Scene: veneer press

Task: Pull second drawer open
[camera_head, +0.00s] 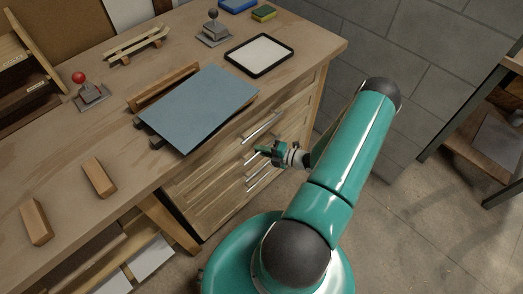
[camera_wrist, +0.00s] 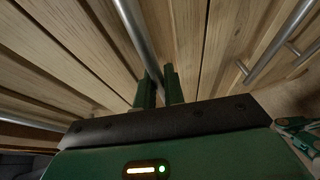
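A wooden drawer unit (camera_head: 215,192) is built in under the workbench, with several drawer fronts that have silver bar handles. I see no drawer clearly standing out. My gripper (camera_head: 262,150) is in front of the drawer fronts, at the height of the middle handles. In the wrist view, the two green fingers of my gripper (camera_wrist: 159,86) point at the wood fronts with a narrow gap between them. A silver bar handle (camera_wrist: 133,30) runs down to the fingertips. Whether the fingers press on it is hidden. Another handle (camera_wrist: 282,42) is at the right.
On the workbench (camera_head: 70,150) are a blue-grey sheet (camera_head: 200,105), a black-framed white tray (camera_head: 259,55), a red-knobbed lever (camera_head: 79,78) and two wooden blocks (camera_head: 98,177). A shelf table (camera_head: 490,150) stands at the right. Floor (camera_head: 400,235) between is free.

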